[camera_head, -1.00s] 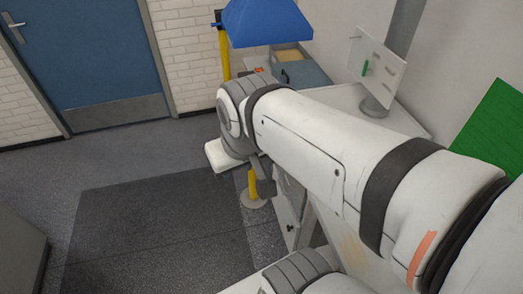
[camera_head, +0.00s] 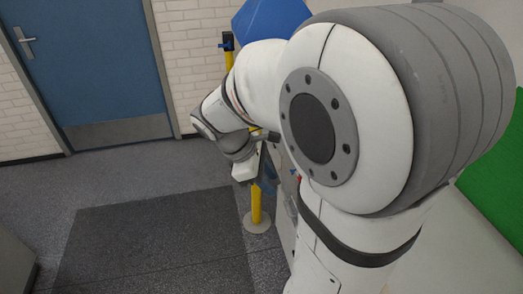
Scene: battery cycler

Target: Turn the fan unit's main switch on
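My gripper (camera_head: 247,164) is at the end of my folded arm, beside the yellow post and left of the bench side. It is small and partly turned away. Its fingertips are not clear, so I cannot tell whether it is open or shut. A small red part (camera_head: 298,178) shows at the edge of my arm, on or near a pale panel (camera_head: 284,215). I cannot tell whether it is a switch. The fan unit's main switch cannot be made out. My large elbow joint covers most of the bench area where it could be.
A blue hood (camera_head: 268,15) shows behind my arm. A yellow post (camera_head: 256,205) stands on a round base close to my gripper. A blue door (camera_head: 95,65) is at the back left. The floor with a dark mat (camera_head: 150,240) is clear. A green panel (camera_head: 495,160) is at right.

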